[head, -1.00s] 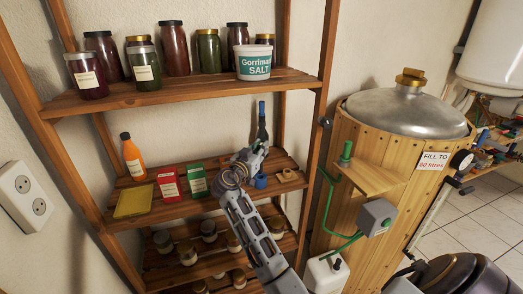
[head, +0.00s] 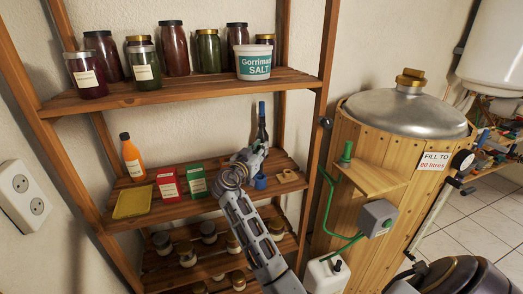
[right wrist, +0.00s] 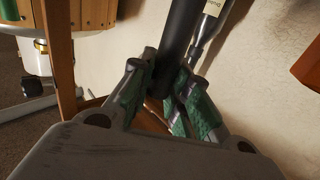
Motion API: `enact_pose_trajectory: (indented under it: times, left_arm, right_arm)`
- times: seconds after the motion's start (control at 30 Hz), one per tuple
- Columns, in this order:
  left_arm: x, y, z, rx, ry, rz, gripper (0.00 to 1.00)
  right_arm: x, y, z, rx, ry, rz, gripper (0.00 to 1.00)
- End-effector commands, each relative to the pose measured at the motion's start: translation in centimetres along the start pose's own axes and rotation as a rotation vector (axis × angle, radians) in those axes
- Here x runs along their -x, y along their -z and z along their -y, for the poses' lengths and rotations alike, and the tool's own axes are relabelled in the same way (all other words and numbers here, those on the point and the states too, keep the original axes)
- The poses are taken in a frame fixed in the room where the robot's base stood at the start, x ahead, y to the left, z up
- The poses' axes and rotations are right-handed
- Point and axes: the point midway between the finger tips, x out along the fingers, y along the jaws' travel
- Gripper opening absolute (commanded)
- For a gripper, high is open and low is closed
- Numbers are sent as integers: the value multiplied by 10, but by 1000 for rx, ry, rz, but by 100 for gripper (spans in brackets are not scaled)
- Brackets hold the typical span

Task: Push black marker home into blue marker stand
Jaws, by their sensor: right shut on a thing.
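The blue marker stand (head: 261,182) is on the middle shelf, partly covered by my right gripper. My right gripper (head: 257,152) is just above it in the head view. In the right wrist view my gripper (right wrist: 164,88) is shut on the black marker (right wrist: 182,38), a dark cylinder between the green-padded fingers. The marker's lower end is hidden by the fingers, so I cannot tell how far it sits in the stand. I cannot make out the marker clearly in the head view. My left gripper is not in view.
A dark bottle with a blue cap (head: 262,121) stands behind the gripper. A small wooden piece (head: 289,176) is right of the stand.

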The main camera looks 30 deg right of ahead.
Motion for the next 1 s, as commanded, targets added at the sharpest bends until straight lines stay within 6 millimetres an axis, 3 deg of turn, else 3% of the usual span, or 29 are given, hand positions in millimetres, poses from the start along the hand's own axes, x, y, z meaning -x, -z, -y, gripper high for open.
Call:
enact_pose_trajectory:
  times: [1.0]
  left_arm:
    - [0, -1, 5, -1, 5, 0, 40]
  right_arm:
    - [0, 0, 0, 0, 0, 0, 0]
